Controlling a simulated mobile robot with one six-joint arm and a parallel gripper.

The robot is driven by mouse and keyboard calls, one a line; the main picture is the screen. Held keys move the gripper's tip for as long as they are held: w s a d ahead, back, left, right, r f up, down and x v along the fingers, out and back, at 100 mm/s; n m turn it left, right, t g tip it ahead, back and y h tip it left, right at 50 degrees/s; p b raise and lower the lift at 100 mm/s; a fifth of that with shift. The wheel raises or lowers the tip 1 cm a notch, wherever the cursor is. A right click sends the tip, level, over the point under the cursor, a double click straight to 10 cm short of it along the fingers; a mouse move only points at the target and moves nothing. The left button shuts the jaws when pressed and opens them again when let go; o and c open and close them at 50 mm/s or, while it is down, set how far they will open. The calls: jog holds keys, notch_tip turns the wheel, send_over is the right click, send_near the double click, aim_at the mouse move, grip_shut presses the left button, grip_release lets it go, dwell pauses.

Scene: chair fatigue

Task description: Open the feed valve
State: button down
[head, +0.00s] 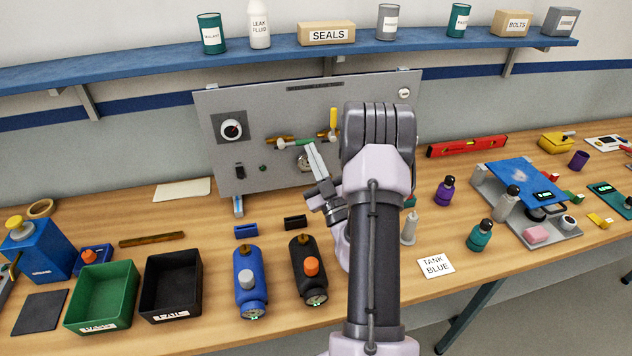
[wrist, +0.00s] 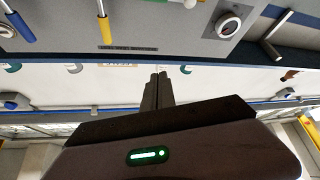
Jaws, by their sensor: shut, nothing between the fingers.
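A grey panel (head: 270,165) stands at the back of the bench and carries brass valves. One valve has a green handle (head: 305,141) lying roughly level. Another has a yellow handle (head: 334,118) pointing up. The wrist view shows the yellow handle (wrist: 103,22), and a blue handle (wrist: 18,24) that my arm hides in the head view. I cannot read which is the feed valve. My gripper (head: 312,147) is shut and empty, its tips showing just below the green handle; I cannot tell if they touch it. The fingers also show in the wrist view (wrist: 158,78).
The panel also carries a round dial (head: 232,129) and a black switch (head: 240,171). A blue bottle (head: 250,280) and a black bottle (head: 308,275) lie before it. Green (head: 103,318) and black (head: 172,314) bins stand at the left. A blue shelf (head: 130,68) runs above.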

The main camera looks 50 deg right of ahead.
jog(key=s+a+b, duration=0.3)
jog(key=shift+s+r+b, duration=0.3)
jog(key=shift+s, duration=0.05)
